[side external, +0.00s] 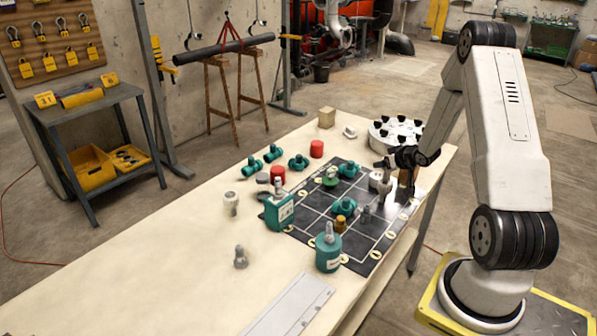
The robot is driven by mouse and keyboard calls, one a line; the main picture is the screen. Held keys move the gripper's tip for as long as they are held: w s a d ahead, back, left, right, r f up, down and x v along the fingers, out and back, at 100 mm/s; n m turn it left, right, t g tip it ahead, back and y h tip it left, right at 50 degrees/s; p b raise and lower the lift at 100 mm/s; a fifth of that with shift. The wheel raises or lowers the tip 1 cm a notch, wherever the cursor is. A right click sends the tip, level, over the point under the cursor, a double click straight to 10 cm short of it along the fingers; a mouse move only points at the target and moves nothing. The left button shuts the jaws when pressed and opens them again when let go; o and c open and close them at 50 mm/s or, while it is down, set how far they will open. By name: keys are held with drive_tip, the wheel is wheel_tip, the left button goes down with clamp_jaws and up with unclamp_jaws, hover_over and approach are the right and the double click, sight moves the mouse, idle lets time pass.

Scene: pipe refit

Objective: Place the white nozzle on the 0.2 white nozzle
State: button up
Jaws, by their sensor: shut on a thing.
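My gripper (384,166) is at the back right part of the dark gridded mat (296,200), low over it. It is shut on a small white piece (378,181), which looks like the white nozzle. The fingers partly cover its top, and I cannot tell whether it touches the mat. Another whitish cylinder (231,203) stands upright on the table left of the mat. I cannot read any 0.2 marking, so I cannot tell which piece is the 0.2 white nozzle.
Green pipe fittings (346,206), a green bottle (279,209) and a green jar (328,252) stand on or beside the mat. Red caps (316,149) lie behind. A white round holder (396,133) with black knobs is close behind my gripper. The table's left front is mostly clear.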

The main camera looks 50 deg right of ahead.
drive_tip(key=shift+f, duration=0.1)
drive_tip(key=o, duration=1.2)
drive_tip(key=shift+s+r, duration=0.15)
drive_tip(key=shift+r, duration=0.1)
drive_tip(key=v, duration=0.7)
drive_tip(key=shift+a, duration=0.1)
